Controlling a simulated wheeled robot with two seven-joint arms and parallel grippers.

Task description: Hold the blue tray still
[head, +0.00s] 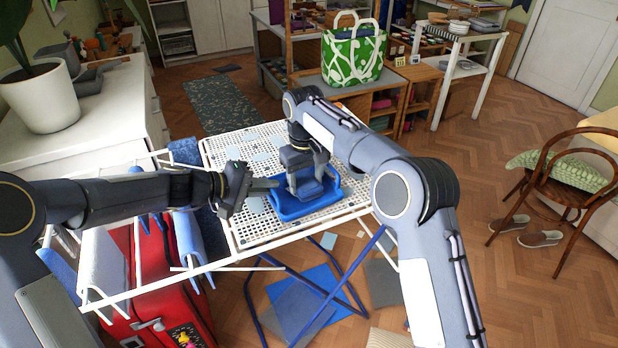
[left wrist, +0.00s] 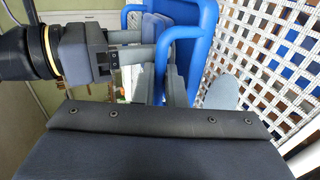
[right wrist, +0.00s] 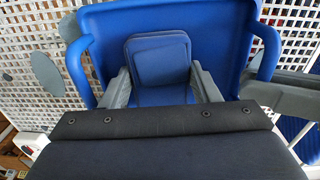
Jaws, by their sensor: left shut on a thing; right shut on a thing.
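The blue tray (head: 290,213) with loop handles lies on a white perforated rack top (head: 248,150). My left gripper (head: 271,184) reaches in from the left and is shut on the tray's near handle (left wrist: 163,52), seen between its fingers in the left wrist view. My right gripper (head: 307,178) points down over the tray, its fingers on both sides of a small blue padded block (right wrist: 160,62). The block is inside the tray outline; I cannot tell whether it touches the tray floor. The right gripper hides part of the tray in the head view.
Flat grey-blue pieces (right wrist: 47,74) lie on the rack beside the tray. Cloths (head: 103,262) hang on the rack's left bars, by a red suitcase (head: 165,285). A green patterned bag (head: 353,55) stands behind.

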